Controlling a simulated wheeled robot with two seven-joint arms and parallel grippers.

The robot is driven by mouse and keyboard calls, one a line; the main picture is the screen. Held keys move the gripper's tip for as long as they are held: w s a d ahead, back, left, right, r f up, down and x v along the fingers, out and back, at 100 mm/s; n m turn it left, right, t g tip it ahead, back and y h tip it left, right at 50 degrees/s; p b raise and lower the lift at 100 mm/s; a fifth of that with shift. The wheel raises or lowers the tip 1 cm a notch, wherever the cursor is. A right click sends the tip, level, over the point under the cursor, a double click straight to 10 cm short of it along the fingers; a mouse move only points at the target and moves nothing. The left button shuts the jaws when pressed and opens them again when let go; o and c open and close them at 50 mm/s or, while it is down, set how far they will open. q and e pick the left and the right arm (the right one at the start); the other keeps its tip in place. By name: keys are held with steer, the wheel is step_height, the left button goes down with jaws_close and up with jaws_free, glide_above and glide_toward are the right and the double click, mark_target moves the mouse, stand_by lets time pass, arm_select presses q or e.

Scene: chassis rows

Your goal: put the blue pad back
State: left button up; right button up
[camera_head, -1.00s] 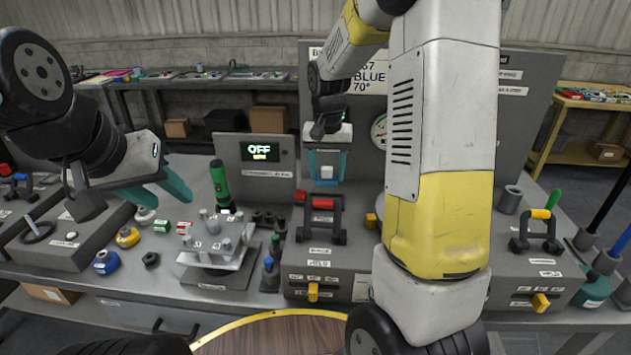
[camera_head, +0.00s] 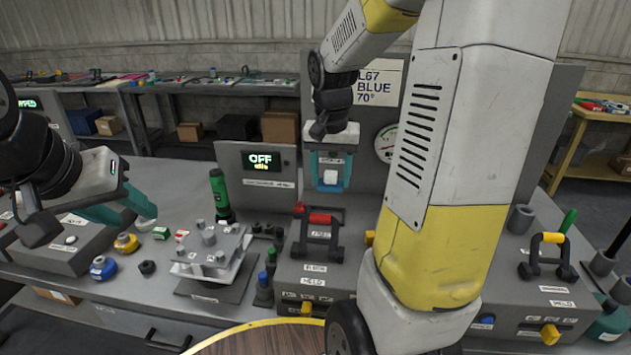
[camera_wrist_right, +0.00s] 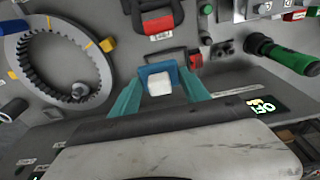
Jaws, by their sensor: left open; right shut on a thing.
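The blue pad (camera_wrist_right: 157,71) shows in the right wrist view as a blue piece with a white block, between the teal fingers of my right gripper (camera_wrist_right: 158,88). In the head view my right gripper (camera_head: 331,172) is shut on the blue pad (camera_head: 330,187) and holds it upright above the back of the bench, in front of the grey panel. The fingers hide its sides.
A grey box with a red-handled clamp (camera_head: 319,228) stands below my right gripper. A green flashlight (camera_head: 221,196) and an OFF display box (camera_head: 258,165) are to its left. A stacked-plate fixture (camera_head: 212,253), a yellow pot (camera_head: 126,243) and a blue pot (camera_head: 103,268) stand on the bench.

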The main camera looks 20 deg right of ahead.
steer(key=w+d, duration=0.5)
steer(key=w, duration=0.6)
glide_toward(334, 198)
steer(key=shift+w+f, duration=0.15)
step_height(334, 198, down, 5)
steer(key=shift+f, duration=0.1)
steer(key=shift+w+d+f, duration=0.15)
steer(key=shift+w+f, duration=0.05)
steer(key=shift+f, duration=0.05)
steer(key=o, duration=1.4)
steer(key=shift+f, duration=0.15)
steer(key=shift+c, duration=0.2)
